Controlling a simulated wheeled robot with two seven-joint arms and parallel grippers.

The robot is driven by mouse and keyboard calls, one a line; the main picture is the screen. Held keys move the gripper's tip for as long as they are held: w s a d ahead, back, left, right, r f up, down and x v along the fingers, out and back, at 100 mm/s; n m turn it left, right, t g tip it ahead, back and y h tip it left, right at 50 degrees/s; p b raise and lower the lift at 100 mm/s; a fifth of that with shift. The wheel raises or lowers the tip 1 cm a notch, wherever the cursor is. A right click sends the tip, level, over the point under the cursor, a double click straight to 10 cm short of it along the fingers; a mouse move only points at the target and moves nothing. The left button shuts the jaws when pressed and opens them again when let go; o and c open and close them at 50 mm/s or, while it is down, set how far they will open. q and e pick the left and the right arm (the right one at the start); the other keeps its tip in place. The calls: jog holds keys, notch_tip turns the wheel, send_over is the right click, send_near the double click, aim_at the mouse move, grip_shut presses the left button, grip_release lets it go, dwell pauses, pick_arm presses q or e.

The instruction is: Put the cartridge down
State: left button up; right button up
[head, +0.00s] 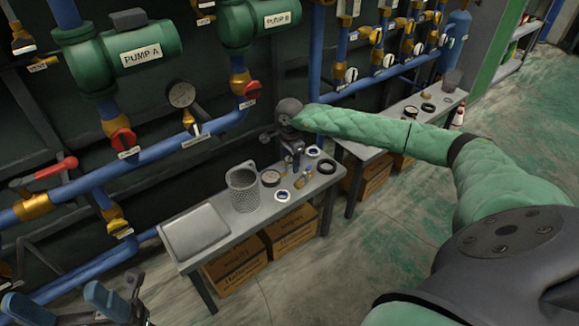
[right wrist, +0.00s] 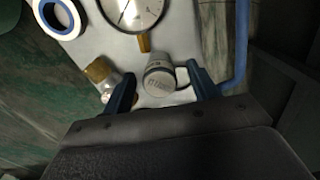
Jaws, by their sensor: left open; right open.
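A grey capped cylinder with a small label, which looks like the cartridge (right wrist: 160,78), stands on the grey table in the right wrist view. My right gripper (head: 294,158) is over the right half of the table in the head view. In the right wrist view its blue fingers are open, one on each side of the cylinder, with a visible gap at least on the right. In the head view the cylinder is small and mostly hidden by the gripper. My left gripper (head: 62,300) is open and empty at the lower left, away from the table.
The table (head: 222,255) also holds a shallow tray (head: 196,232), a mesh basket (head: 243,188), a gauge (head: 271,178), tape rolls (head: 282,196) and a brass fitting (right wrist: 98,70) close beside the cylinder. Blue pipes and pumps (head: 135,55) line the wall behind. Boxes (head: 292,235) stand underneath.

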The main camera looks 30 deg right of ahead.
jog(key=c, duration=1.2)
